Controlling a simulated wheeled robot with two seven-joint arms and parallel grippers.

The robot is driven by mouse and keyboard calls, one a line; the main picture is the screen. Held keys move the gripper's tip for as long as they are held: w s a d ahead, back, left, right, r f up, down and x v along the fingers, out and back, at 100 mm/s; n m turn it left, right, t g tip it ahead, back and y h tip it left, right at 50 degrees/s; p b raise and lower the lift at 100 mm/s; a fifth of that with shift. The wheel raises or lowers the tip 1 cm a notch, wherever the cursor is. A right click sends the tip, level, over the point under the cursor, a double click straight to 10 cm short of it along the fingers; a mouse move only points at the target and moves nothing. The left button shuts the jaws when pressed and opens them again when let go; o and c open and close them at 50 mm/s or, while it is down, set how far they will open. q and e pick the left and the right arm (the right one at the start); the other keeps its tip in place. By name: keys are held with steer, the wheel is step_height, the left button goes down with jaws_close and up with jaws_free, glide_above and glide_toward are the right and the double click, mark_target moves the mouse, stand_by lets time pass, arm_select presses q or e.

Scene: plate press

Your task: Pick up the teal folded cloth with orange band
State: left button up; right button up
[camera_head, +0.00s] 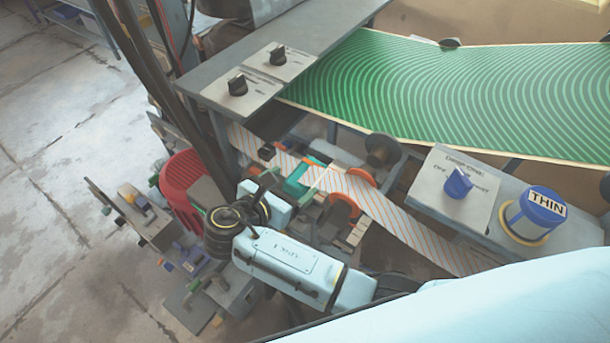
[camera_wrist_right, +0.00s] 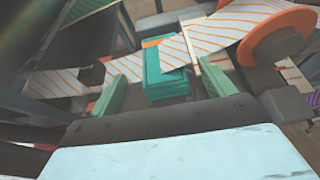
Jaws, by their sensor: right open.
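The teal folded cloth (camera_head: 298,180) lies among the machine parts below the green patterned sheet, near a striped paper strip. In the right wrist view the cloth (camera_wrist_right: 163,86) shows as a folded teal stack with an orange band at its upper edge. The striped strip covers part of its right side. My right gripper (camera_wrist_right: 165,88) is open, with one green finger to each side of the cloth in that view. The fingers appear apart from the cloth; the depth between them is hard to judge. In the head view the fingertips are hard to make out. My left gripper is not in view.
The striped strip (camera_head: 395,215) runs diagonally past orange-flanged rollers (camera_head: 343,207). A control panel with a blue knob (camera_head: 458,184) and a blue cap marked THIN (camera_head: 541,207) stands right. A red ribbed housing (camera_head: 184,180) and cluttered parts lie left. Open floor is at far left.

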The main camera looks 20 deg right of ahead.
mark_target(308, 171)
steer(key=x, duration=0.5)
steer(key=shift+w+d+r, duration=0.1)
steer(key=shift+d+r, duration=0.15)
steer(key=shift+d, duration=0.25)
steer(key=c, duration=1.1)
